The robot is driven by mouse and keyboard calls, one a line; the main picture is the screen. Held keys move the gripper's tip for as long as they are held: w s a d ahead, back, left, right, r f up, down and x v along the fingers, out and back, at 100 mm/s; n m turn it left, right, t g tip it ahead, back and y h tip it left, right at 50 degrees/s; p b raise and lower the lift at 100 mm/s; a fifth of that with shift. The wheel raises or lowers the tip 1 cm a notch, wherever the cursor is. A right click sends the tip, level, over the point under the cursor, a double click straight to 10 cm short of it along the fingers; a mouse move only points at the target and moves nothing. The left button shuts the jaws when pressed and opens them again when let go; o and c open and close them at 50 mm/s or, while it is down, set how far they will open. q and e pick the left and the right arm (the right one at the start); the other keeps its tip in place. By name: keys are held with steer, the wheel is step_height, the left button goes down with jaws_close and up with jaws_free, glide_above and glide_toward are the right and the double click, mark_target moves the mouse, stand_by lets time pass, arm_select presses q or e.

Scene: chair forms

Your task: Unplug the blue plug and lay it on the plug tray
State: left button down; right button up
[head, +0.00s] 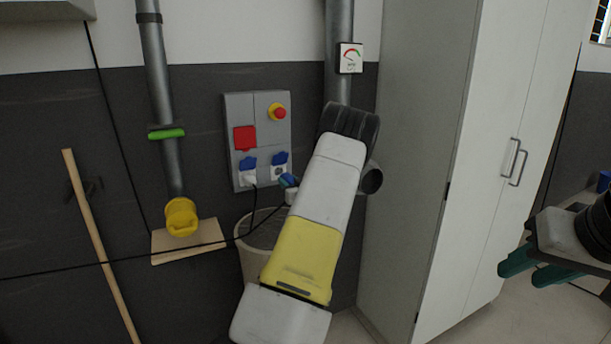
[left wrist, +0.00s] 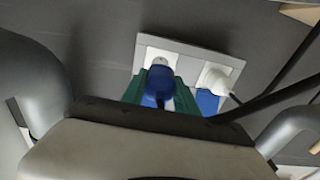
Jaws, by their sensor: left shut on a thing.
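The blue plug (left wrist: 160,82) is between the green fingers of my left gripper (left wrist: 153,86), which is shut on it. In the head view the blue plug (head: 288,181) is small and partly hidden by my left arm. It sits just in front of the right socket (head: 280,166), whose face shows and whose blue cover is raised, so it appears apart from it. A small gap is hard to judge. My right gripper (head: 535,270) is open and empty at the far right.
A white plug (head: 249,176) is in the left socket of the grey panel (head: 236,115). A black cable (head: 130,259) crosses low on the left. A bin (head: 252,262) stands below the panel, a tan board (head: 212,236) left, and a cabinet (head: 455,150) right.

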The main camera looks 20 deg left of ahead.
arm_select(q)
steer(key=shift+v, duration=2.4)
